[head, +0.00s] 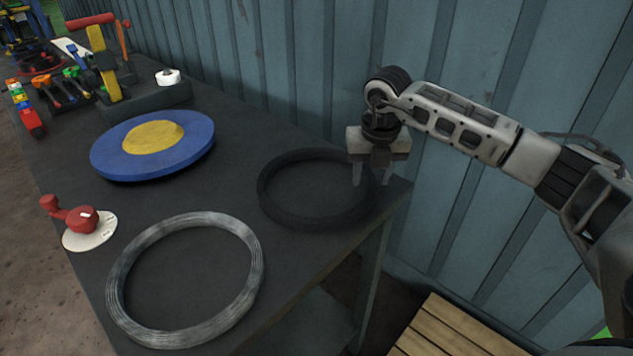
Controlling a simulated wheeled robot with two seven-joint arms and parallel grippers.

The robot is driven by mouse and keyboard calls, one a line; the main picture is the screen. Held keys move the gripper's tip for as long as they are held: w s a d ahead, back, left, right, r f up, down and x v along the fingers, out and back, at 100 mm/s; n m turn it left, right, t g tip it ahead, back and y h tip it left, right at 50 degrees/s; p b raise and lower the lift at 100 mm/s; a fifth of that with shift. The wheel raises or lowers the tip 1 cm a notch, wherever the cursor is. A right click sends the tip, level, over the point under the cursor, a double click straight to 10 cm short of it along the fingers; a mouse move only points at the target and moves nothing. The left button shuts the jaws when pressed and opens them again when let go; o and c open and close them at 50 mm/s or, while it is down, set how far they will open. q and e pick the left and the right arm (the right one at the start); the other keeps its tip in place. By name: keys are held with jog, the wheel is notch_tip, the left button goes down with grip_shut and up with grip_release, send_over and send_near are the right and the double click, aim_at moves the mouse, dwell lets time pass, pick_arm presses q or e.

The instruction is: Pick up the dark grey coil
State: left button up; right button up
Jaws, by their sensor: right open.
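The dark grey coil (277,211) is a ring lying flat on the dark table near its right end. My right gripper (371,175) is open and points down over the coil's right side. Its fingers overlap the coil's right rim in the head view, and part of that rim is hidden behind them. I cannot tell whether the fingers touch the coil. My left gripper is not in view.
A light grey wire coil (118,296) lies at the table's front. A blue disc with a yellow centre (153,140), a red-handled dial (88,228) and several tools stand further left. A corrugated wall (330,60) runs behind. A wooden slatted top (450,330) is below right.

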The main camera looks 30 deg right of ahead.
grip_shut()
dwell(1.4)
jog(key=shift+w+r, duration=0.1)
jog(key=shift+r, duration=0.05)
